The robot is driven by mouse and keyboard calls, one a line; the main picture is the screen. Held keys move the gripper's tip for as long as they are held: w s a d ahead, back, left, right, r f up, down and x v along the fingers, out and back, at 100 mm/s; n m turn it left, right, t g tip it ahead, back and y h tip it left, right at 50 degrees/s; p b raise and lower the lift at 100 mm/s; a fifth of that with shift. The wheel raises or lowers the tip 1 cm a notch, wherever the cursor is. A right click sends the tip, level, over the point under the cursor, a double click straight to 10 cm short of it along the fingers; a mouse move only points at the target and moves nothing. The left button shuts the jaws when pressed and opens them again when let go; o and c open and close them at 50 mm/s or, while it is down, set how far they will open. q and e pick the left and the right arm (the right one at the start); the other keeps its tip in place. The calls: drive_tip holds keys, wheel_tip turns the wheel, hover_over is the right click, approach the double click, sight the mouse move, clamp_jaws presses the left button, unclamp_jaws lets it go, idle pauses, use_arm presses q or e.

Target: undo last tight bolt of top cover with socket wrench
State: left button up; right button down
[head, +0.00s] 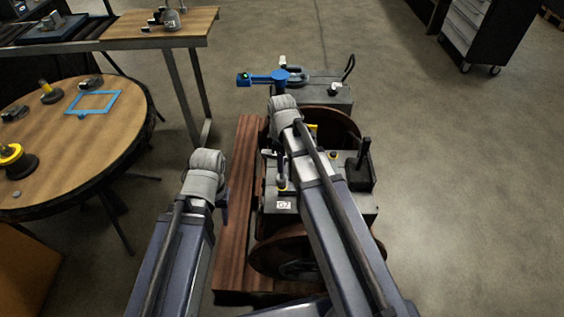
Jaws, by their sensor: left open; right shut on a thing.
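The engine (330,215) stands in the middle with a grey top and a label marked "G2". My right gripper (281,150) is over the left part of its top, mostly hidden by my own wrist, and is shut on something. A slim upright grey tool (282,172) with a yellow ring at its foot shows just below it, seemingly the socket wrench. I cannot tell whether it sits on a bolt. My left gripper (224,205) is open and empty, left of the engine above the wooden beam. My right arm covers much of the cover and its bolts.
A reddish wooden beam (238,190) lies left of the engine. A blue tool (265,79) with a green light is at the engine's far end. A round table (60,150) with a blue frame (94,102) and parts stands left. The floor (460,180) at right is clear.

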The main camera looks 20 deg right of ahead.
drive_tip(key=m, duration=0.4)
drive_tip(key=shift+f, duration=0.1)
drive_tip(key=m, duration=2.1)
drive_tip(key=shift+w, duration=0.1)
drive_tip(key=m, duration=0.4)
drive_tip(key=shift+m, duration=2.1)
